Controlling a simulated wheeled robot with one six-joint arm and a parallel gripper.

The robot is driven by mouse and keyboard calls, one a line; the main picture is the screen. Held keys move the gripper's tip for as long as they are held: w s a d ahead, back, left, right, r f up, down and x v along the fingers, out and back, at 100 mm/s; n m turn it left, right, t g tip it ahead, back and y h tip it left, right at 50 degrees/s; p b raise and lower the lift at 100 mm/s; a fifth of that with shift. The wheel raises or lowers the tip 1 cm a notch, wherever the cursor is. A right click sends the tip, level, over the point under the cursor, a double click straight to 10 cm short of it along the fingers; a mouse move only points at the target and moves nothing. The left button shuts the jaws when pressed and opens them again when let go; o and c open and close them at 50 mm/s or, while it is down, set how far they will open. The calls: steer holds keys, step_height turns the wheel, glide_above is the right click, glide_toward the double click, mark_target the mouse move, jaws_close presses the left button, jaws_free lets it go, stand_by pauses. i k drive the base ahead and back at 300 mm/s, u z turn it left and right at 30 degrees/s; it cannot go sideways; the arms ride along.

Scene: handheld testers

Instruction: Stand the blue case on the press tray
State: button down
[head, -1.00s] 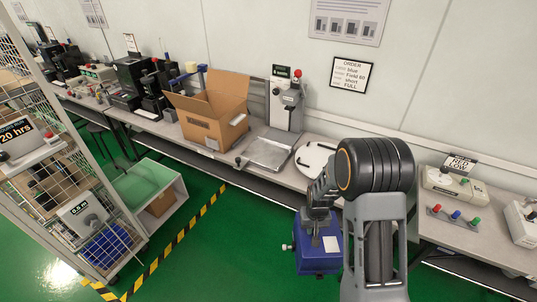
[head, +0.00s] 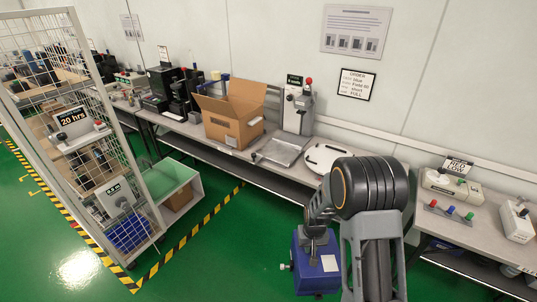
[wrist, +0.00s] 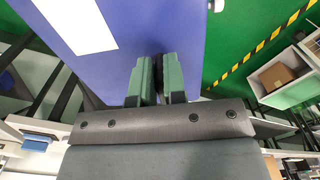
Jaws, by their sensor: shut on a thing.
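The blue case (head: 316,262) hangs below my gripper (head: 316,237) in the head view, clear of the bench, over the green floor. It has a white label and a pale knob on its left side. In the wrist view my gripper's green-padded fingers (wrist: 160,82) are shut at the case, whose blue body (wrist: 130,35) fills the top middle. The part between the fingers is mostly hidden. The press tray (head: 283,150) is a flat metal tray on the bench, empty, in front of the grey press (head: 298,110) with a red knob. The case is apart from it.
An open cardboard box (head: 232,122) stands left of the tray. A round white plate (head: 328,157) lies to its right, partly behind my arm. A mesh rack (head: 75,130) stands at the left. Green floor is free before the bench.

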mark_target(277, 150)
steer(key=u, duration=1.5)
steer(key=i, duration=1.15)
steer(key=z, duration=1.45)
